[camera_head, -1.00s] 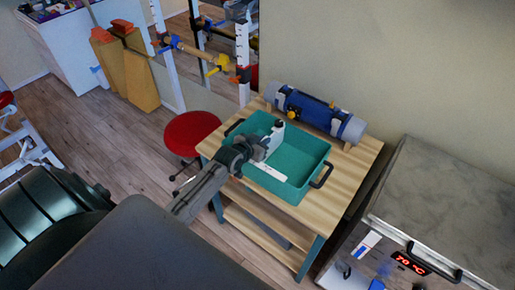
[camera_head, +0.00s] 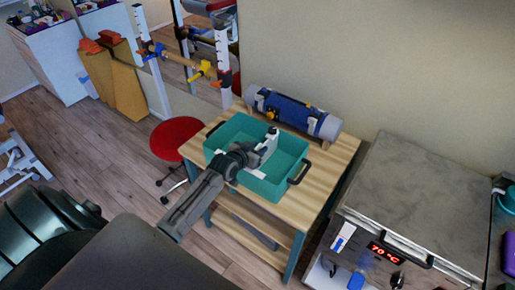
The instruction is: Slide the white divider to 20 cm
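A teal tray (camera_head: 293,147) with black handles stands on a wooden table. A thin white strip, which looks like the white divider (camera_head: 256,173), shows in its near part; my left arm and gripper cover much of it. My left gripper (camera_head: 269,146), with pale fingers at the end of a grey arm, is over the tray's middle, to the right of and beyond the strip's visible end. It looks apart from the strip, but contact is unclear. Its finger gap is too small to make out. My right gripper is out of view. No scale marks are readable.
A blue and grey cylinder (camera_head: 290,110) lies on the wooden table (camera_head: 327,172) behind the tray. A steel heater unit (camera_head: 415,200) reading 70 °C stands at right. A red stool (camera_head: 176,137) is left of the table. Floor at left is open.

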